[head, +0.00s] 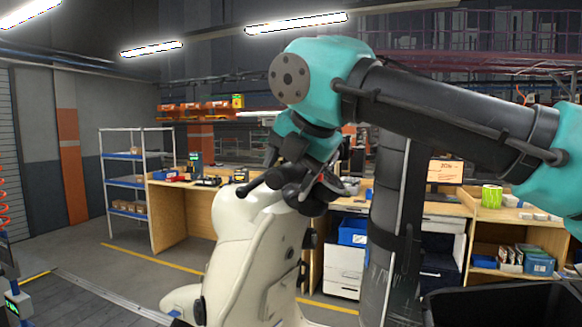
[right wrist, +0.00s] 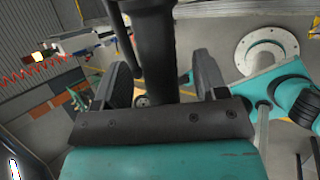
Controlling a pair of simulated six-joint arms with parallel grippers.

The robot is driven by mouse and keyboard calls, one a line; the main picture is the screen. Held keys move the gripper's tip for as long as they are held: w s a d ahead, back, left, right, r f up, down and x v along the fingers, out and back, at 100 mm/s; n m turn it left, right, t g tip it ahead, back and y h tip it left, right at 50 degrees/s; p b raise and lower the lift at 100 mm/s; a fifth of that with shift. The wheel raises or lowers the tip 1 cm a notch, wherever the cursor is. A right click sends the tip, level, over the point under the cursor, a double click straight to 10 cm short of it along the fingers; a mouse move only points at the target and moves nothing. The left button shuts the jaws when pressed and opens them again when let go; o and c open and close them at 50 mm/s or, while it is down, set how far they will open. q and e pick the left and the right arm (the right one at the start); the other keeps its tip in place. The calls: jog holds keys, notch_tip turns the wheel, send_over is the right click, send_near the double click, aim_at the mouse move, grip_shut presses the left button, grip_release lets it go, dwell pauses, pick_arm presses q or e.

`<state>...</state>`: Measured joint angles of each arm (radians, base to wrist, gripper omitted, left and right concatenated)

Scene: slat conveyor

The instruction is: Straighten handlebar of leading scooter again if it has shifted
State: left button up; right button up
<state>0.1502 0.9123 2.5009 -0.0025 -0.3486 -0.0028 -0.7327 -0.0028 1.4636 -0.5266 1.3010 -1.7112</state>
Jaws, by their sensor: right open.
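A cream scooter (head: 250,250) stands upright in the lower middle of the head view. Its black handlebar grip (head: 250,186) points to the left, and the other end is hidden behind my right gripper (head: 306,190). My right gripper is at the handlebar from above. In the right wrist view a thick black bar (right wrist: 155,45), which looks like the handlebar grip, lies between the two fingers (right wrist: 158,78). The jaws are open with gaps beside the bar. I cannot tell whether the handlebar is straight. My left gripper is not in view.
A slat conveyor (head: 85,303) runs at the lower left. Behind stand a wooden workbench (head: 165,190), a shelf rack (head: 128,182) and another bench with bins (head: 510,215). A dark open container (head: 500,290) is at the lower right. Floor left of the scooter is clear.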

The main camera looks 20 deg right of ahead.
jog(key=v, duration=1.7)
jog(key=shift+r, duration=0.25)
jog(key=shift+f, duration=0.1)
jog(key=x, duration=1.4)
jog(key=shift+w+f, duration=0.1)
jog(key=shift+f, duration=0.2)
jog(key=shift+r, duration=0.1)
jog(key=shift+x, duration=1.55)
jog(key=shift+w+a+r+m, duration=0.3)
jog(key=shift+a+r, duration=0.1)
jog(key=shift+a, duration=0.05)
dwell(0.7)
